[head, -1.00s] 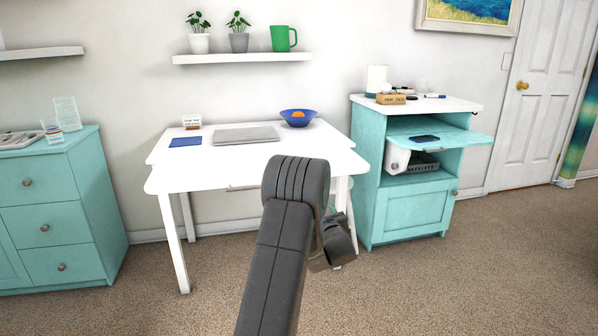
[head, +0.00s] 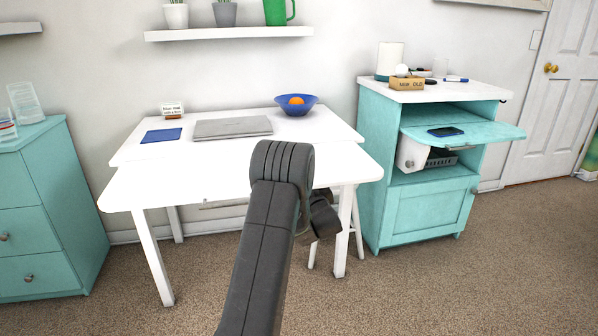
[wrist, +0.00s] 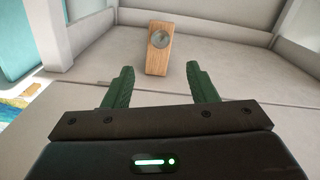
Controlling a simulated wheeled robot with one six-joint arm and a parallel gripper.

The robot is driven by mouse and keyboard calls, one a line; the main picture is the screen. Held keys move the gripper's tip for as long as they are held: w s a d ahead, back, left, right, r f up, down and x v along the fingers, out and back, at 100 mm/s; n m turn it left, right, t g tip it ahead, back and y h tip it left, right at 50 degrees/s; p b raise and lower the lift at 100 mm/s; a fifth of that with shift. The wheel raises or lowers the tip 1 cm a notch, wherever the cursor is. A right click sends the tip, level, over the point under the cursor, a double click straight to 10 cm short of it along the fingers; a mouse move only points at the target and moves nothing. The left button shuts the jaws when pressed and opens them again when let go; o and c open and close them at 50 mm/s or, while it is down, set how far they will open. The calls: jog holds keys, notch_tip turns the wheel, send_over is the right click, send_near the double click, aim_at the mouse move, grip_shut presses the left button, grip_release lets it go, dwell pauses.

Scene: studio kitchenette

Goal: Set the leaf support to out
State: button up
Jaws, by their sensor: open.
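A white table (head: 140,188) with a front leaf stands in the middle of the head view, its top level. In the wrist view, a short wooden piece (wrist: 157,62) with a round grey metal disc sits against white surfaces; it looks like the leaf support. My gripper (wrist: 159,73) is open, its two green fingers apart on either side of the lower end of the wooden piece in the picture. The fingers do not visibly touch it, and nothing is between them up close. In the head view my arm hides the gripper and the support does not show.
On the table are a laptop (head: 232,128), a blue notebook (head: 161,135), a small sign (head: 172,110) and a blue bowl (head: 297,109) with an orange fruit. A teal cabinet (head: 428,215) with a pulled-out shelf stands right, a teal drawer unit (head: 50,215) left. Carpet in front is clear.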

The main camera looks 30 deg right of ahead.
jog(key=b+x, duration=0.2)
jog(key=x, duration=1)
jog(key=shift+a, duration=0.1)
jog(key=shift+c, duration=0.2)
grip_shut()
